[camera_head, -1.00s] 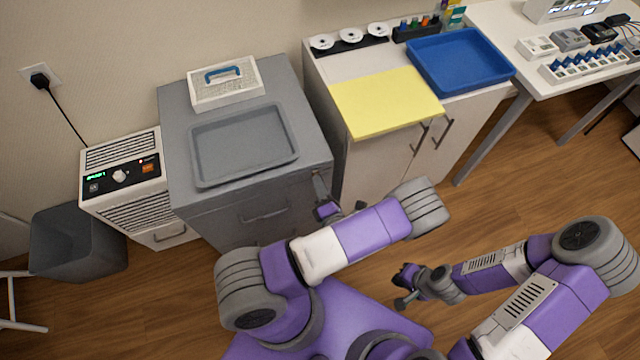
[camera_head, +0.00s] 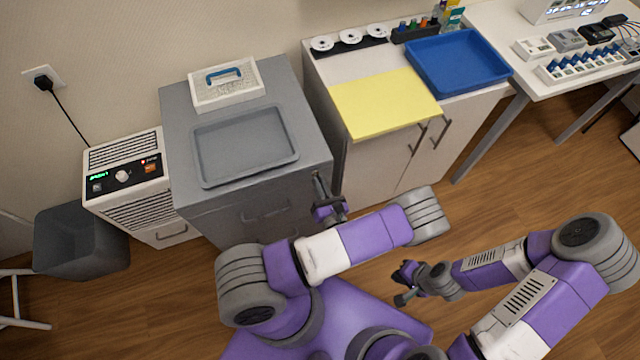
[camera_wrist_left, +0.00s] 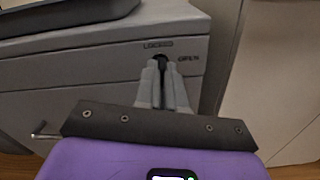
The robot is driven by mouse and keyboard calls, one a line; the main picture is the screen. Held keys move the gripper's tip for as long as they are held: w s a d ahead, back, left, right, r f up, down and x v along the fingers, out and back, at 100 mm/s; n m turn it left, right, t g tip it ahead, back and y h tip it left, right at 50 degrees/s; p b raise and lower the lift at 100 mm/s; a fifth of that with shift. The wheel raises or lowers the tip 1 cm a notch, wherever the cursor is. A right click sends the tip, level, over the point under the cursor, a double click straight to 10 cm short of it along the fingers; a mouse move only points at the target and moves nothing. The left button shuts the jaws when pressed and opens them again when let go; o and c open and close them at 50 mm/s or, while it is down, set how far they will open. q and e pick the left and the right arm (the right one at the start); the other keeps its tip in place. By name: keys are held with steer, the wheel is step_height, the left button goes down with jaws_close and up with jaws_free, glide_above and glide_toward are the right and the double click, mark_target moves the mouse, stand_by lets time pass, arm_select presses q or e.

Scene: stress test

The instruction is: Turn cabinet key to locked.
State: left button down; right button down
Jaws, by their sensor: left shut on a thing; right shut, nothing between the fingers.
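The grey cabinet (camera_head: 183,150) stands left of centre in the head view. Its upper front face (camera_wrist_left: 80,105) fills much of the left wrist view, with the words LOCKED and OPEN printed around the lock. The dark key (camera_wrist_left: 161,62) is at the lock, below LOCKED and left of OPEN, mostly hidden by the fingers. My left gripper (camera_wrist_left: 161,72) is shut on the key; it also shows at the cabinet's front right corner in the head view (camera_head: 318,180). The key's exact angle is hard to tell. My right gripper (camera_head: 401,286) is shut and empty over the floor, away from the cabinet.
A grey tray (camera_head: 200,165) and a white case with a blue handle (camera_head: 229,94) sit on the cabinet. A white cabinet (camera_head: 372,165) stands close on the right. A heater-like unit (camera_head: 130,208) and a grey bin (camera_head: 75,262) stand left. Floor is free around my right gripper.

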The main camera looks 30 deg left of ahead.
arm_select(q)
steer(key=shift+w+r+n, duration=0.1)
steer(key=shift+r+n, duration=0.05)
steer(key=shift+n, duration=0.6)
steer(key=shift+w+r+n, duration=0.1)
steer(key=shift+n, duration=0.65)
steer(key=shift+s, duration=0.1)
steer(key=c, duration=1.2)
jaws_free()
steer(key=shift+a+f, duration=0.1)
steer(key=shift+c, duration=0.2)
steer(key=p+v, duration=0.1)
steer(key=v, duration=0.6)
steer(key=shift+s+d, duration=0.2)
steer(key=shift+s, duration=0.05)
